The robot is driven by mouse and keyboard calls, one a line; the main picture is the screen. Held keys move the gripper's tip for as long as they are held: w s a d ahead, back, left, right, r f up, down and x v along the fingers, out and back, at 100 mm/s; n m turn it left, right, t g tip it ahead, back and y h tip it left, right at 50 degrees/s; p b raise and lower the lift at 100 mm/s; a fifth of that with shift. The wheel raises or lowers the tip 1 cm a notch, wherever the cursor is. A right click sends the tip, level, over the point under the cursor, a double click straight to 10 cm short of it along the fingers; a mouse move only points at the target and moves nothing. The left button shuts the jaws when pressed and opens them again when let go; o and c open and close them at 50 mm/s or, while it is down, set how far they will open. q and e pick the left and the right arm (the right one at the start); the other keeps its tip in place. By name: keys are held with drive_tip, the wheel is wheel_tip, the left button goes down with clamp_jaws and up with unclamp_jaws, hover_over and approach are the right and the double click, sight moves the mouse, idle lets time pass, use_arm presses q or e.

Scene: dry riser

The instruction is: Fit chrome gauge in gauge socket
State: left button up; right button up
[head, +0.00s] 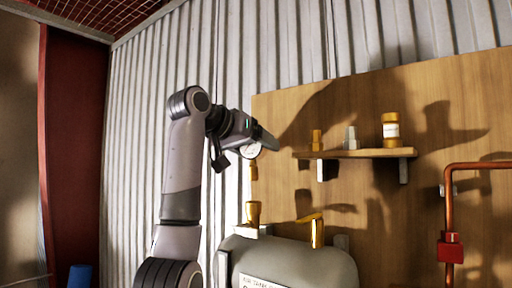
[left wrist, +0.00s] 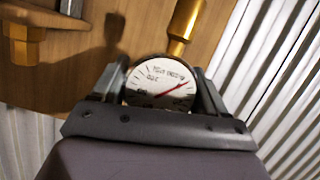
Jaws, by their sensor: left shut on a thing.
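My left gripper (head: 258,145) is shut on the chrome gauge (head: 250,151), a round white dial with its brass stem (head: 253,172) pointing down. In the left wrist view the gauge dial (left wrist: 160,84) sits between the two fingers of the left gripper (left wrist: 160,88), with a red needle and the brass stem (left wrist: 186,25) running up from its rim. A brass cup-like fitting (head: 253,213), which looks like the gauge socket, stands on the grey rounded tank (head: 290,262). The gauge stem is above this fitting, with a clear gap between them. My right gripper is not in view.
A wooden shelf (head: 355,153) on the board holds a brass fitting (head: 317,140), a grey fitting (head: 350,138) and an amber jar (head: 390,130). A yellow lever (head: 317,231) rises right of the brass fitting on the tank. A copper pipe (head: 449,210) runs at far right.

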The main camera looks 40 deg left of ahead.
sight(250, 171)
use_arm(q)
drive_tip(key=shift+f+b, duration=2.5)
drive_tip(key=shift+f, duration=0.65)
drive_tip(key=o, duration=1.2)
drive_tip(key=shift+b+v, duration=0.65)
drive_tip(key=shift+v, duration=2.95)
